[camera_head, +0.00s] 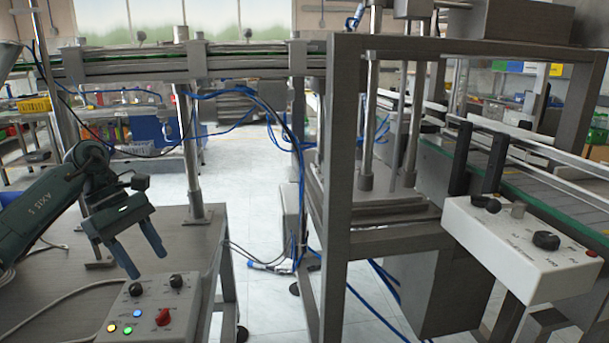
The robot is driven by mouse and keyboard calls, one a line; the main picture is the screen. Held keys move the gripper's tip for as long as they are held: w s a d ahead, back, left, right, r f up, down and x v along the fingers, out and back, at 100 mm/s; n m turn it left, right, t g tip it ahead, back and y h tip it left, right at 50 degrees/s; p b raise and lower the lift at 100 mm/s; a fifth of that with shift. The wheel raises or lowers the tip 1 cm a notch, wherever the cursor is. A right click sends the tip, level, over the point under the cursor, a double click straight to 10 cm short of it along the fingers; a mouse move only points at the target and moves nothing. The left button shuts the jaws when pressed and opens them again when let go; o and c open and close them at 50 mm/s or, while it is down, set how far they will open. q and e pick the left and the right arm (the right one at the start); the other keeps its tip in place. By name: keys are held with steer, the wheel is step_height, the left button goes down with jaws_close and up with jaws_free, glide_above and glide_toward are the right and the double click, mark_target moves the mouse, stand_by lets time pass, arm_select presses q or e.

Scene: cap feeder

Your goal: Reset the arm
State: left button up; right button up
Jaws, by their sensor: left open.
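My left arm comes in from the left edge. Its left gripper (148,262) has two bluish-grey fingers that point down and stand apart. It is open with nothing between the fingers. It hangs over the grey table, just above and behind a white control box (135,314) with black knobs, a red knob and small lit buttons. I cannot tell the exact gap between fingers and box. My right gripper is not in view.
A conveyor (240,62) on posts crosses behind the arm. A grey metal frame (338,180) stands in the middle. Blue cables (268,265) lie on the pale floor (255,190).

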arm_select(q)
steer(key=s+d+f+h, duration=0.1)
steer(key=d+f+h, duration=0.4)
steer(key=d, duration=0.6)
steer(key=s+d+f+n+t+h, duration=0.1)
steer(key=s+d+n+t+h, duration=0.1)
steer(key=s+d+n+h, duration=0.45)
steer(key=s+d+n+t+h, duration=0.2)
steer(key=s+d+n+h, duration=0.15)
steer(key=d+n, duration=0.65)
steer(key=s+a+f+m+t+y+p, duration=0.2)
steer(key=m+y+p, duration=0.3)
steer(key=m, duration=0.6)
steer(key=s+a+f+m+t+y+p, duration=0.3)
steer(key=s+m+y+p, duration=0.2)
steer(key=m, duration=0.6)
steer(key=s+a+f+m+t+y+p, duration=0.2)
steer(key=m+y+p, duration=0.4)
steer(key=m, duration=0.6)
steer(key=shift+s+a+f+t+y+p, duration=0.4)
steer(key=shift+s+a+t+p, duration=0.15)
steer(key=shift+s, duration=0.65)
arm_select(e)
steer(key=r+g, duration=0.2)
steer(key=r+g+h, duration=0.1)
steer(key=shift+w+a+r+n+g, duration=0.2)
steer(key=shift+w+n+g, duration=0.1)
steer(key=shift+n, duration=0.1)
